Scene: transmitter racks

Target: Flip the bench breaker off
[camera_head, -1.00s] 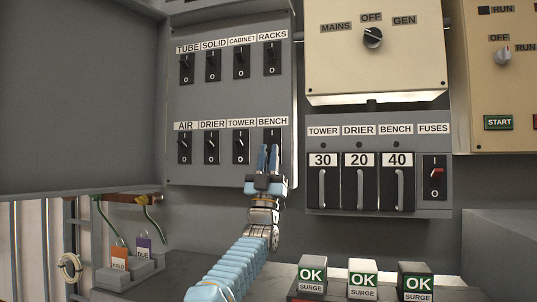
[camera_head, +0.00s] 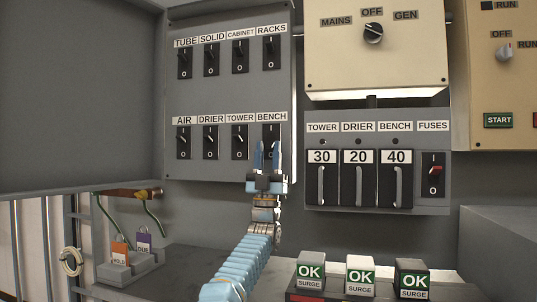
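The bench breaker (camera_head: 271,131) is the rightmost black switch in the lower row of the grey breaker panel (camera_head: 226,97), under the label BENCH. Its upper part shows; my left gripper (camera_head: 267,155) covers the lower part. The blue fingers stand apart, one on each side of the switch's lower half, pointing up at the panel. Whether they touch it, and which way its lever lies, I cannot tell. Nothing shows held between the fingers. My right gripper is not in view.
The tower breaker (camera_head: 240,142) is close on the left. A fuse box (camera_head: 433,210) with pull handles is at the right, below a cream selector box (camera_head: 420,70). The open panel door (camera_head: 80,100) fills the left. OK surge blocks (camera_head: 360,275) stand below.

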